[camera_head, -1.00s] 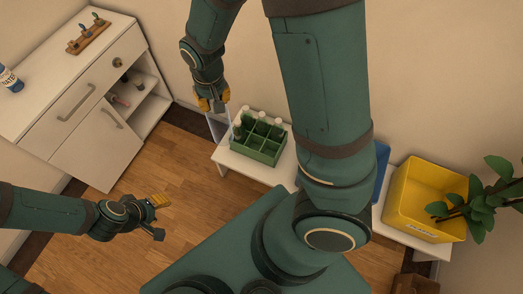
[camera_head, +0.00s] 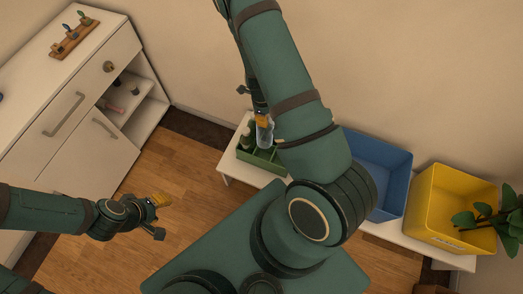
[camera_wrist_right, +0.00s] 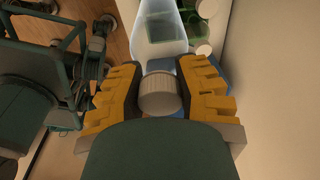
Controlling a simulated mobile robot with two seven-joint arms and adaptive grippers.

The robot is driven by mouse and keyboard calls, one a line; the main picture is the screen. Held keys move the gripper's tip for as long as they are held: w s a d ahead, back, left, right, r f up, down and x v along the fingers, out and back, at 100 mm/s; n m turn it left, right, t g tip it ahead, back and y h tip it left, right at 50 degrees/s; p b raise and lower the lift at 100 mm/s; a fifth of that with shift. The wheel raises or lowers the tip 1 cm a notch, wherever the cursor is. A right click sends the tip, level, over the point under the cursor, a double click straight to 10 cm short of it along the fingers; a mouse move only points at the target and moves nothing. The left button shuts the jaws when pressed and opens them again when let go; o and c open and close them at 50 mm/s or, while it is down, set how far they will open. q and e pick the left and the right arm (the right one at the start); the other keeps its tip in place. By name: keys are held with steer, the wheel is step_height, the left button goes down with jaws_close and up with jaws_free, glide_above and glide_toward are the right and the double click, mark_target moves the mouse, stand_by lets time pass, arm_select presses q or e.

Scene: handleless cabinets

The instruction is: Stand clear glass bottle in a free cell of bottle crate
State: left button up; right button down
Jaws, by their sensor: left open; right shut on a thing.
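My right gripper (camera_head: 263,122) is shut on the clear glass bottle (camera_head: 265,138), which hangs below it in front of the green bottle crate (camera_head: 268,164) in the head view. In the right wrist view, the gripper (camera_wrist_right: 160,78) grips the bottle's neck, just beyond its pale cap (camera_wrist_right: 160,96). The bottle's clear body (camera_wrist_right: 158,32) extends away, with green crate parts (camera_wrist_right: 205,20) beside and behind it. Whether its base is above or inside a cell is unclear. A capped bottle (camera_head: 246,134) stands in the crate's left side. My left gripper (camera_head: 158,215) is open and empty over the floor.
The crate is on a low white bench (camera_head: 232,168) by the wall. A white cabinet (camera_head: 75,110) is at left. My right arm hides part of the bench.

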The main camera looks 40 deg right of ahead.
mark_target(265, 140)
step_height(265, 140, down, 18)
steer(key=b, duration=0.4)
steer(key=shift+r, duration=0.25)
steer(key=shift+f, duration=0.1)
steer(key=shift+f, duration=0.15)
steer(key=c, duration=0.8)
jaws_free()
